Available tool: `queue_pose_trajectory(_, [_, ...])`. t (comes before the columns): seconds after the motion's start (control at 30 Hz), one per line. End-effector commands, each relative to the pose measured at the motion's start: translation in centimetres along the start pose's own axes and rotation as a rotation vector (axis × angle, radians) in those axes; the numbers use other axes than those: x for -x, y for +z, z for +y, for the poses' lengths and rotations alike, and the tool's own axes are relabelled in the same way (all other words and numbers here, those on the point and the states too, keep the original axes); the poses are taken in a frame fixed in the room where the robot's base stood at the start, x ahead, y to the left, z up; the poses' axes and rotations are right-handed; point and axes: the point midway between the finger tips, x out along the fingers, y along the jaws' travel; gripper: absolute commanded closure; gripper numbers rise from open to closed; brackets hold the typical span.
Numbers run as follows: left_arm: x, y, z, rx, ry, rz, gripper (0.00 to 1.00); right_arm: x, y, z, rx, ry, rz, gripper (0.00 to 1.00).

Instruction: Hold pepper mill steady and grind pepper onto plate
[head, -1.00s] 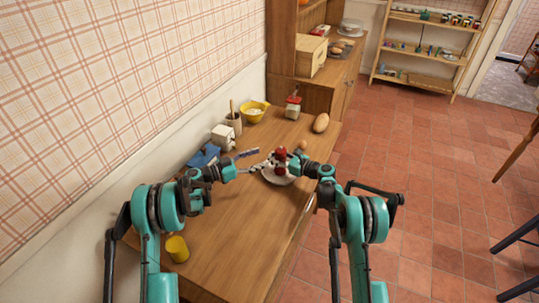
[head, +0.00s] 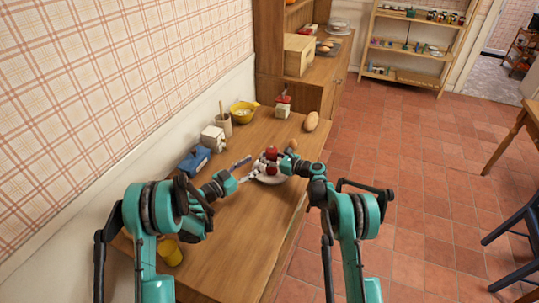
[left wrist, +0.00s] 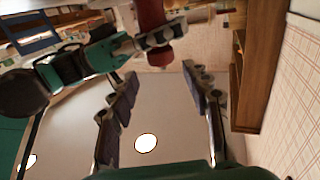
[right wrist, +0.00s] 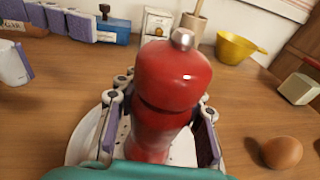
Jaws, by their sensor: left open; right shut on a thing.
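The red pepper mill (head: 271,153) with a silver knob is upright over the white plate (head: 262,180). My right gripper (head: 279,168) is shut around the mill's lower body. In the right wrist view the mill (right wrist: 172,80) stands between its fingers, with the plate (right wrist: 78,152) below. The mill's base is hidden, so contact with the plate cannot be told. My left gripper (head: 247,169) is open and empty, just left of the mill. In the left wrist view its fingers (left wrist: 158,92) are spread, and the mill (left wrist: 152,30) is beyond them at the top.
A brown egg (right wrist: 281,152) lies right of the plate. A blue object (head: 194,161), white box (head: 213,138), utensil holder (head: 224,125) and yellow bowl (head: 243,112) line the wall. A yellow cup (head: 171,253) is partly behind my left arm. The front counter has bare room.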

Motion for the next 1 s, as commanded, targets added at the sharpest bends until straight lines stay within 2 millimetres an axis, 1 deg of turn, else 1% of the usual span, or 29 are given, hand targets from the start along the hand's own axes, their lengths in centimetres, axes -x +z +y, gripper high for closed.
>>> queue_pose_trajectory(0.03, [0.2,0.0,0.8,0.000,-0.040,0.000,0.52,0.0,0.0,0.0,0.000,0.000,0.000,1.00])
queue_pose_trajectory(0.1, [0.7,0.0,1.4,0.000,-0.092,0.000,0.52,0.0,0.0,0.0,0.000,0.000,0.000,1.00])
queue_pose_trajectory(0.2, [0.9,0.0,1.7,0.000,-0.135,0.000,0.52,0.0,0.0,0.0,0.000,0.000,0.000,1.00])
queue_pose_trajectory(0.27, [0.6,0.0,1.7,-0.001,-0.146,0.000,0.52,0.0,0.0,0.0,0.000,0.000,0.000,1.00])
queue_pose_trajectory(0.37, [-0.7,0.0,1.5,0.000,-0.148,0.000,0.52,0.0,0.0,0.0,0.000,0.000,0.000,1.00])
queue_pose_trajectory(0.7, [-7.5,0.0,0.5,0.000,-0.146,-0.001,0.52,0.0,0.0,0.0,0.000,0.000,0.000,1.00])
queue_pose_trajectory(0.83, [-9.3,0.1,0.2,0.000,-0.147,-0.001,0.52,0.0,0.0,0.0,0.000,0.000,0.000,1.00])
queue_pose_trajectory(1.0, [-10.5,0.0,0.0,0.000,-0.147,-0.002,0.52,0.0,0.0,0.0,0.000,0.000,0.000,1.00])
